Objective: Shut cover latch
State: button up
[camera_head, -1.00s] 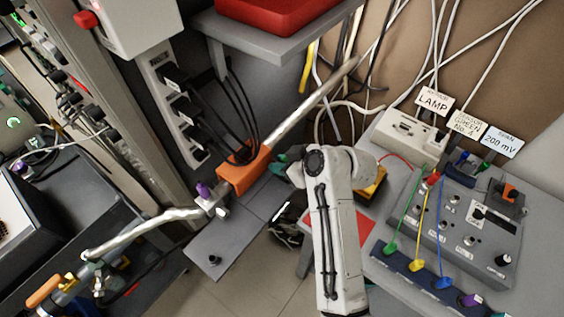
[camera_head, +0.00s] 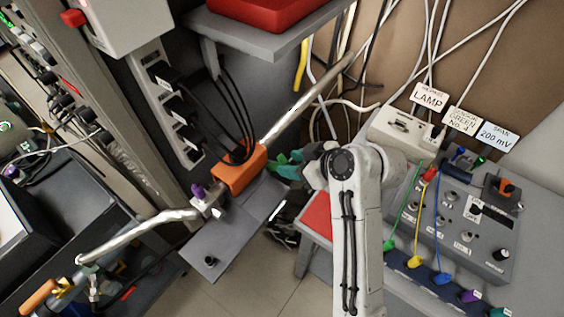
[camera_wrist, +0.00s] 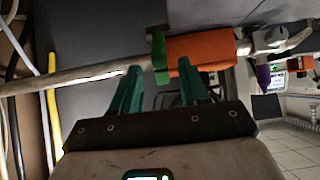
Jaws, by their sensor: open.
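An orange housing (camera_head: 241,169) is fitted on a long metal pipe, left of my arm in the head view. It also shows at the upper middle of the wrist view (camera_wrist: 200,48). A small green tab (camera_wrist: 160,62) hangs at the housing's left end in the wrist view; it may be the cover latch, but I cannot tell whether it is open or shut. My gripper (camera_wrist: 158,70) has green fingers, spread apart on either side of the tab's lower end. Contact is unclear. In the head view my gripper (camera_head: 284,164) is just right of the housing.
The metal pipe (camera_head: 300,108) runs diagonally past the housing. A purple knob (camera_head: 198,191) sits on the fitting at its lower left. A grey shelf (camera_head: 270,42) with a red box overhangs. Black cables (camera_head: 236,110) hang behind. A cabled control panel (camera_head: 450,215) stands right.

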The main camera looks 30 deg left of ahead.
jog(key=shift+v, duration=2.3)
